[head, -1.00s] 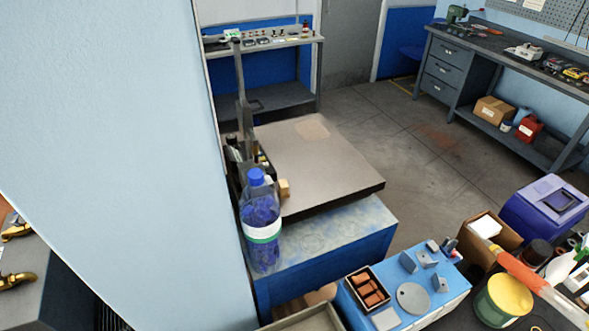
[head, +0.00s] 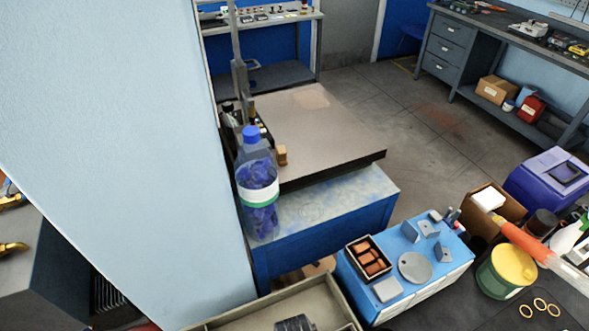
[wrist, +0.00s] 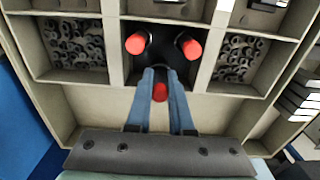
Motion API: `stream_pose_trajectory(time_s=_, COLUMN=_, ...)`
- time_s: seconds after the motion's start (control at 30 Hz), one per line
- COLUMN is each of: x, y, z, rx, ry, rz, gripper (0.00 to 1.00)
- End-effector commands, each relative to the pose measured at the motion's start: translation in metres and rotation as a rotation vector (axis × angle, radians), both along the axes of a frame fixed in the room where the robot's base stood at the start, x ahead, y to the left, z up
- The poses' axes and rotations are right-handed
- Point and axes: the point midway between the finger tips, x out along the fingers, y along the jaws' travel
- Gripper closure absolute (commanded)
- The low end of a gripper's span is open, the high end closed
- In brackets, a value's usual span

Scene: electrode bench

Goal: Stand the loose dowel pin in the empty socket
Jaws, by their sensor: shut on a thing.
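My gripper (wrist: 160,74) shows in the wrist view with its two blue fingers close together. It is shut on a red-ended dowel pin (wrist: 160,91), whose red end shows between the fingers. Just beyond the fingertips, a dark block (wrist: 163,61) sits in the middle compartment of a beige tray (wrist: 95,98). Two other red-ended pins stand at it, one at left (wrist: 136,43) and one at right (wrist: 188,46). The empty socket and the lower part of the held pin are hidden, so I cannot tell whether the pin is in a socket. My gripper is not clear in the head view.
Side compartments hold small dark metal parts at left (wrist: 75,44) and right (wrist: 236,58). Compartment walls stand close around the fingers. In the head view, a blue cabinet (head: 430,283) with small blocks stands right of the tray (head: 338,299). A blue-capped bottle (head: 257,190) stands behind.

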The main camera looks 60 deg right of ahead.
Motion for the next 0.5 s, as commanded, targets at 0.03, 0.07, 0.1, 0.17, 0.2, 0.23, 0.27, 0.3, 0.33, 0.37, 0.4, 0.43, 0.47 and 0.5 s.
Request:
stream_pose_trajectory(time_s=0.03, x=-0.0053, y=0.0037, z=-0.0101, rx=0.005, ry=0.008, rz=-0.001, gripper=1.00)
stream_pose_trajectory(time_s=0.07, x=-0.0055, y=0.0039, z=-0.0103, rx=0.005, ry=0.009, rz=-0.001, gripper=1.00)
stream_pose_trajectory(time_s=0.1, x=-0.0059, y=0.0042, z=-0.0106, rx=0.006, ry=0.009, rz=-0.001, gripper=1.00)
stream_pose_trajectory(time_s=0.17, x=-0.0062, y=0.0044, z=-0.0111, rx=0.007, ry=0.009, rz=-0.001, gripper=1.00)
stream_pose_trajectory(time_s=0.2, x=-0.0065, y=0.0046, z=-0.0114, rx=0.007, ry=0.010, rz=-0.001, gripper=0.75)
stream_pose_trajectory(time_s=0.23, x=-0.0066, y=0.0047, z=-0.0117, rx=0.007, ry=0.010, rz=-0.001, gripper=0.69)
stream_pose_trajectory(time_s=0.27, x=-0.0068, y=0.0048, z=-0.0119, rx=0.007, ry=0.010, rz=-0.001, gripper=0.64)
stream_pose_trajectory(time_s=0.3, x=-0.0070, y=0.0050, z=-0.0122, rx=0.008, ry=0.011, rz=-0.001, gripper=0.57)
stream_pose_trajectory(time_s=0.33, x=-0.0072, y=0.0051, z=-0.0124, rx=0.008, ry=0.011, rz=-0.001, gripper=0.51)
stream_pose_trajectory(time_s=0.37, x=-0.0073, y=0.0052, z=-0.0123, rx=0.008, ry=0.011, rz=-0.001, gripper=0.46)
stream_pose_trajectory(time_s=0.4, x=-0.0073, y=0.0050, z=-0.0117, rx=0.008, ry=0.011, rz=-0.001, gripper=0.45)
stream_pose_trajectory(time_s=0.43, x=-0.0072, y=0.0050, z=-0.0107, rx=0.007, ry=0.011, rz=-0.001, gripper=0.45)
stream_pose_trajectory(time_s=0.47, x=-0.0071, y=0.0049, z=-0.0092, rx=0.006, ry=0.010, rz=-0.001, gripper=0.45)
stream_pose_trajectory(time_s=0.5, x=-0.0071, y=0.0049, z=-0.0064, rx=0.006, ry=0.009, rz=-0.001, gripper=0.45)
